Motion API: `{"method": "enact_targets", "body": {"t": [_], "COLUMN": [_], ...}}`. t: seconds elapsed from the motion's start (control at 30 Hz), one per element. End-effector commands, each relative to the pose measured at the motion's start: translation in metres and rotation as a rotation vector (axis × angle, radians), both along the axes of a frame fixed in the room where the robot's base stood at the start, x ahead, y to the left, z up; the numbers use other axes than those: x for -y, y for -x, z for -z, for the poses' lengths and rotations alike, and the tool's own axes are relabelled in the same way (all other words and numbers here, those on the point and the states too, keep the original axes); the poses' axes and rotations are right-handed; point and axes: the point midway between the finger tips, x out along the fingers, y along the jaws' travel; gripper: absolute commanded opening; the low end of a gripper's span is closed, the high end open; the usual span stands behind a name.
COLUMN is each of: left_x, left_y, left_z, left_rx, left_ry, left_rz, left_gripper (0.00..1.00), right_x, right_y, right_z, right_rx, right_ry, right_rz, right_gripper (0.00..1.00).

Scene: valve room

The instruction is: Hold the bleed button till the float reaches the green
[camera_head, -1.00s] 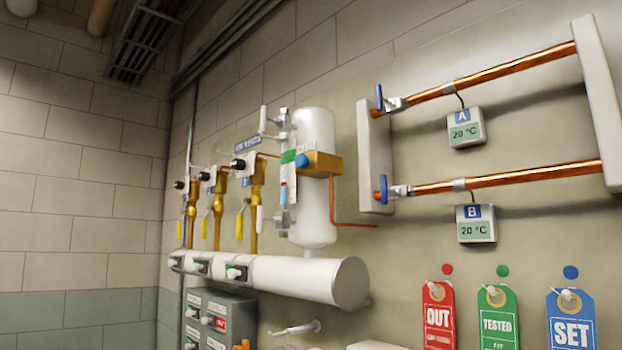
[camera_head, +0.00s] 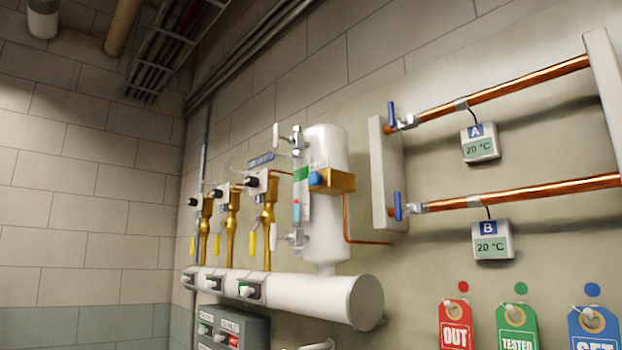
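The bleed button appears to be the blue round button (camera_head: 316,179) on the brass block (camera_head: 340,181) at the front of the white cylinder (camera_head: 327,228). Left of it is an upright sight gauge (camera_head: 297,212) with a green band (camera_head: 301,173) near its top. A small reddish mark shows low in the gauge tube, below the green; I cannot tell for certain that it is the float. Nothing touches the button. Neither of my grippers is in view.
A thick white horizontal pipe (camera_head: 310,296) runs below the cylinder. Brass valves (camera_head: 268,232) stand to the left. Copper pipes (camera_head: 530,195) with blue-handled valves and displays A and B are at right. Red, green and blue tags (camera_head: 517,325) hang lower right.

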Motion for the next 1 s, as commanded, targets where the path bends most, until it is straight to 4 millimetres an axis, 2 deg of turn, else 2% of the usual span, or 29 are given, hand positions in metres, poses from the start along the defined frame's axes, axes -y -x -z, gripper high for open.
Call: {"method": "enact_targets", "body": {"t": [0.17,0.2,0.3,0.33,1.0], "left_x": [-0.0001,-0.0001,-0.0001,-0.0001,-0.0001], "left_y": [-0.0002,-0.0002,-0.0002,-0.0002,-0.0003], "left_z": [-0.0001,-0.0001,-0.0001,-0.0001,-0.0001], "left_rx": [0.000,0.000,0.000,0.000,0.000], "left_ry": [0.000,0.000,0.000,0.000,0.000], "left_rz": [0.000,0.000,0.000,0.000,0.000], "left_gripper": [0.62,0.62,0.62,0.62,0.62], "right_x": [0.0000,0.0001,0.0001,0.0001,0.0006], "right_y": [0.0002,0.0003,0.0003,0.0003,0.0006], "right_z": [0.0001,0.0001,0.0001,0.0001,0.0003], "right_rx": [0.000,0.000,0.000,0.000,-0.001], "right_ry": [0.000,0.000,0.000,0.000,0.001], "right_rz": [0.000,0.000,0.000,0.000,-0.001], "right_gripper": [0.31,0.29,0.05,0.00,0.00]}}
